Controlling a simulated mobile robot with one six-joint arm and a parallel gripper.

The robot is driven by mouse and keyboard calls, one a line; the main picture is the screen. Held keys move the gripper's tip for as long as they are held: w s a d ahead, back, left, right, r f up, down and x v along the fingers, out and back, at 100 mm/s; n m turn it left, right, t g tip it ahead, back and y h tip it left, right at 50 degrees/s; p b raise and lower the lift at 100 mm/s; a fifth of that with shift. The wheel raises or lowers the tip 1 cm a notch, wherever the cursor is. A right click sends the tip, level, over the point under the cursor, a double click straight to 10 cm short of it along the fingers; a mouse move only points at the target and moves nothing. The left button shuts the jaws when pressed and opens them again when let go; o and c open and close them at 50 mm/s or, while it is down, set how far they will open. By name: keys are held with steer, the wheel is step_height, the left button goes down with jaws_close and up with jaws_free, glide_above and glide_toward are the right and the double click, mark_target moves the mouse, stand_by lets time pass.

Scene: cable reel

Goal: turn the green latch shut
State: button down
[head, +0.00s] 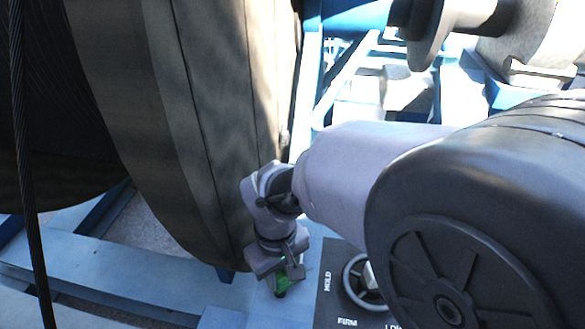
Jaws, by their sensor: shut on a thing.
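The green latch (282,285) sits low in the middle of the head view, on the light blue frame just left of a dark panel. Only a small part of it shows. My gripper (279,274) points down at it and is shut on it. The fingers hide the latch's upper part, and its turn angle cannot be made out.
A large cable reel (215,120) rises close on the left of my gripper. A dark panel (328,305) with white lettering and a round handwheel (352,285) lies to the right. A dark cable (22,150) hangs at the far left. Blue frame beams (130,275) run below the reel.

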mark_target(279, 275)
steer(key=n+p, duration=0.2)
steer(key=n, duration=0.2)
steer(key=shift+r+n, duration=0.15)
steer(key=shift+n, duration=0.15)
steer(key=shift+n+p, duration=0.7)
steer(key=shift+n, duration=1.5)
steer(key=c, duration=1.2)
jaws_free()
steer(key=shift+o, duration=0.2)
step_height(279, 275, up, 17)
steer(key=p, duration=0.4)
steer(key=shift+p, duration=0.35)
steer(key=shift+r, duration=0.1)
